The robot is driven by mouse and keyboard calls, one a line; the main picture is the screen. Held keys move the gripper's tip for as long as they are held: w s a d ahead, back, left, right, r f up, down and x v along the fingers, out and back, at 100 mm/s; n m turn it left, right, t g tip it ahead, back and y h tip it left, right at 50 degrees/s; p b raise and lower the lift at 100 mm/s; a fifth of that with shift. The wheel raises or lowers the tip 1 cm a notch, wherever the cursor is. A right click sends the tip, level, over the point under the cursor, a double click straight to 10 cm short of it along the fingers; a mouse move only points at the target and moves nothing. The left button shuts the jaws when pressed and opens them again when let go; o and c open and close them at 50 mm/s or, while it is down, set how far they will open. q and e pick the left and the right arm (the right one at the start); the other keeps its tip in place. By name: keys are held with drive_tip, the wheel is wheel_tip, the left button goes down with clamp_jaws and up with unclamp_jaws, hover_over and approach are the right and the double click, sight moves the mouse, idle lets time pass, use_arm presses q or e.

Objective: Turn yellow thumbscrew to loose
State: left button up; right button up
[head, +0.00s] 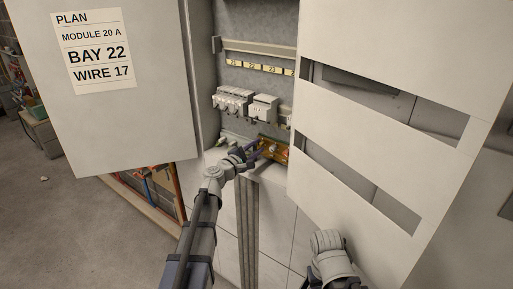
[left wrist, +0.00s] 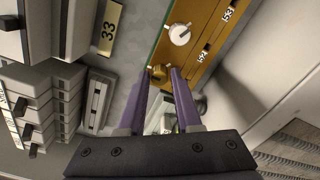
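The yellow thumbscrew (left wrist: 159,72) sits low on the orange-brown terminal plate in the left wrist view. My left gripper (left wrist: 160,73) has its two purple fingers on either side of it, tips level with the screw head. I cannot tell if they press on it. In the head view my left gripper (head: 254,152) reaches into the cabinet at the left end of the orange-brown plate (head: 273,149), and the yellow screw cannot be made out there. A white thumbscrew (left wrist: 180,34) sits on the same plate, just beyond the yellow one. My right gripper's fingers do not show.
An open door with a plan sheet (head: 94,50) is at the left. A slotted pale panel (head: 385,100) closes in the right side. Part of my right arm (head: 330,248) is below it.

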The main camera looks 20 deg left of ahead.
use_arm(q)
drive_tip(key=o, duration=0.3)
drive_tip(key=shift+s, duration=0.1)
drive_tip(key=v, duration=0.7)
drive_tip(key=shift+s+a, duration=0.15)
drive_tip(key=shift+s, duration=0.1)
drive_tip(key=shift+s, duration=0.1)
